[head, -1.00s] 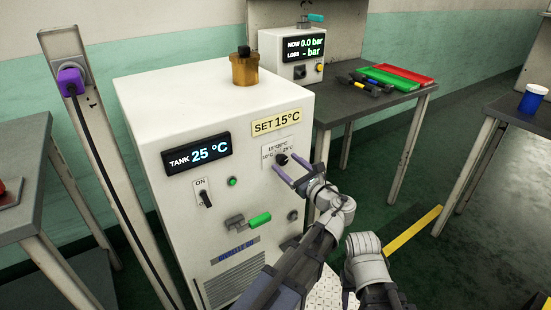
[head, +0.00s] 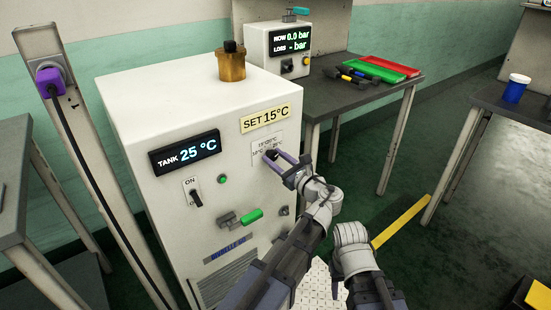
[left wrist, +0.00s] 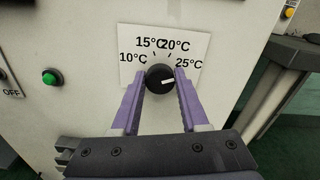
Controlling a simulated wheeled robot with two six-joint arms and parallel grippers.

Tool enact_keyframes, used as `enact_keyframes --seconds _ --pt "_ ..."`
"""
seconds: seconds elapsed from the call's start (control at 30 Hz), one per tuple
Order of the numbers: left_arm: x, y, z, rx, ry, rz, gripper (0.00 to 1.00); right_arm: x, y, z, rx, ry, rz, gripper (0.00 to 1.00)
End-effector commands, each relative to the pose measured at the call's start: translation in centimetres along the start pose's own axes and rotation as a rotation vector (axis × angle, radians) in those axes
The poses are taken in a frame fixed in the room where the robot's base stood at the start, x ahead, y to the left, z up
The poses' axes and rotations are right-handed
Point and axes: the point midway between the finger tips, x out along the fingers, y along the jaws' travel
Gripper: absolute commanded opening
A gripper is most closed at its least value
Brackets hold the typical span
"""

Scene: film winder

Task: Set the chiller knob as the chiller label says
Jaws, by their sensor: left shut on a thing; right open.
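The chiller is a white cabinet (head: 130,110) with a yellow label (head: 265,118) reading SET 15°C. Its display (head: 185,152) reads TANK 25 °C. The black chiller knob (left wrist: 158,72) sits on a white scale plate (left wrist: 196,45) marked 10, 15, 20 and 25°C. The knob's white pointer points right, on the 25°C side. My left gripper (head: 273,157) is shut on the knob, with a purple finger on each side of it in the left wrist view. In the head view the fingers partly hide the knob. My right arm shows at the bottom, but its fingers do not.
An ON/OFF switch (head: 194,192), a green button (head: 222,179) and a green-handled valve (head: 250,216) are on the chiller front. A brass fitting (head: 231,66) stands on top. A table with a red tray (head: 390,65) and a green tray (head: 368,70) is behind right.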

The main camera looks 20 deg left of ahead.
Motion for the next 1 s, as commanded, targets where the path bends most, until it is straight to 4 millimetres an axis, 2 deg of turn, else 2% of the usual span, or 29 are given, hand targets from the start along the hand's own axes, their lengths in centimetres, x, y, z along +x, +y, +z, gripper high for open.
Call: enact_keyframes --seconds 0.47,0.67,1.0 --pt "0.0 0.02 -0.01 -0.049 0.0 0.0 0.0 0.01 0.0 0.0 0.0 0.0 0.0 0.5" --pt "0.0 0.05 -0.01 -0.178 0.0 0.001 0.0 0.02 0.0 0.0 0.0 0.0 0.0 0.5" --pt "-0.01 0.11 -0.04 -0.496 0.0 0.001 0.0 0.04 -0.01 0.0 0.0 0.0 0.0 0.5"
